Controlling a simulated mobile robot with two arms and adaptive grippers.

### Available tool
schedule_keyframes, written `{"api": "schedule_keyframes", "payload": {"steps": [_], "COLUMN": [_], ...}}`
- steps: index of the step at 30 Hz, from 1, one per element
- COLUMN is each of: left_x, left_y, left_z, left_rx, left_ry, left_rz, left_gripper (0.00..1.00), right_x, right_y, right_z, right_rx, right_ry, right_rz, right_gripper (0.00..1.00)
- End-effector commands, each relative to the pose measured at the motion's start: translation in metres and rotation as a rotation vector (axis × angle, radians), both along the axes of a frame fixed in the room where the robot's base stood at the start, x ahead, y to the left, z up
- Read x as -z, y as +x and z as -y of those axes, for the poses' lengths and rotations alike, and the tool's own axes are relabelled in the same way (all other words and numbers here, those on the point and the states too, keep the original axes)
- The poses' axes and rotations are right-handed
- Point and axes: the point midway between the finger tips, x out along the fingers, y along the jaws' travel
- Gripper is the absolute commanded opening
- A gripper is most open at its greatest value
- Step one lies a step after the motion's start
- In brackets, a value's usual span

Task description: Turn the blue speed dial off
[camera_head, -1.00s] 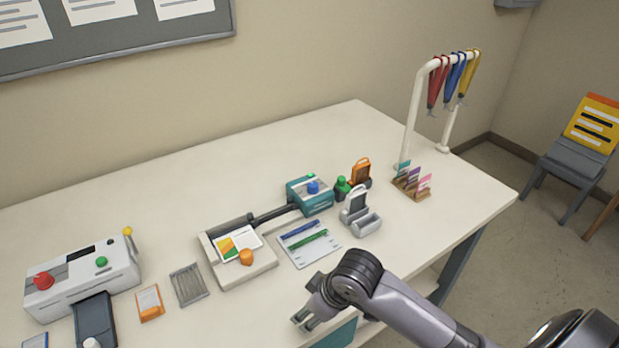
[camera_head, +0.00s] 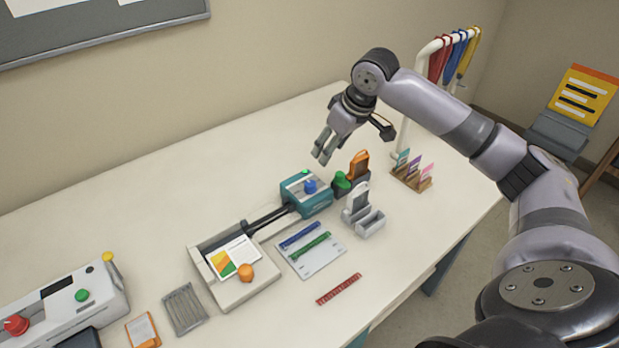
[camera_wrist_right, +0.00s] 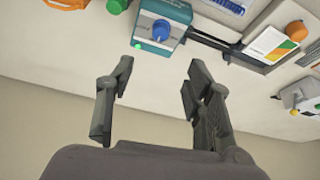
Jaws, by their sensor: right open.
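The blue speed dial (camera_head: 310,186) sits on top of a teal box (camera_head: 318,203) at the end of a dark rail. A small green light (camera_head: 305,172) is on the same box. In the right wrist view the dial (camera_wrist_right: 162,30) shows upside-down at the top, beyond my fingertips. My right gripper (camera_head: 322,158) is open and empty, above and behind the box, fingers pointing down, apart from the dial. In the right wrist view its two fingers (camera_wrist_right: 157,75) are spread. My left gripper is not in view.
A green-topped bottle (camera_head: 341,181) and an orange holder (camera_head: 359,165) stand right of the box. A grey stand (camera_head: 357,204) is in front. The laminator tray with an orange knob (camera_head: 245,272) lies left. The table behind the box is clear.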

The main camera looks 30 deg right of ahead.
Motion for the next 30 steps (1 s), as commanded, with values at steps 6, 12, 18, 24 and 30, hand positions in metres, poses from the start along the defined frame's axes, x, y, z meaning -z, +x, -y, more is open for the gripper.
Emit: {"api": "schedule_keyframes", "payload": {"steps": [6, 12, 18, 24, 30], "left_x": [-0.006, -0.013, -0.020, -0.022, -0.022], "left_y": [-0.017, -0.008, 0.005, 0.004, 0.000], "left_z": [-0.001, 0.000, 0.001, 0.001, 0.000], "left_rx": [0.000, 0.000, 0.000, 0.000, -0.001], "left_ry": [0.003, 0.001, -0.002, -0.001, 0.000], "left_rz": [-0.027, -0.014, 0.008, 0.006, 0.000], "left_gripper": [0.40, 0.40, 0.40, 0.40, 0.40], "right_x": [0.041, 0.081, 0.118, 0.141, 0.149], "right_y": [0.016, 0.033, 0.048, 0.057, 0.060], "right_z": [-0.005, -0.009, -0.012, -0.013, -0.014], "right_rx": [-0.002, -0.003, -0.003, -0.003, -0.003], "right_ry": [0.001, 0.001, 0.001, -0.001, -0.003], "right_rz": [-0.005, -0.003, -0.002, 0.000, 0.000], "right_gripper": [0.48, 0.48, 0.48, 0.48, 0.48]}}
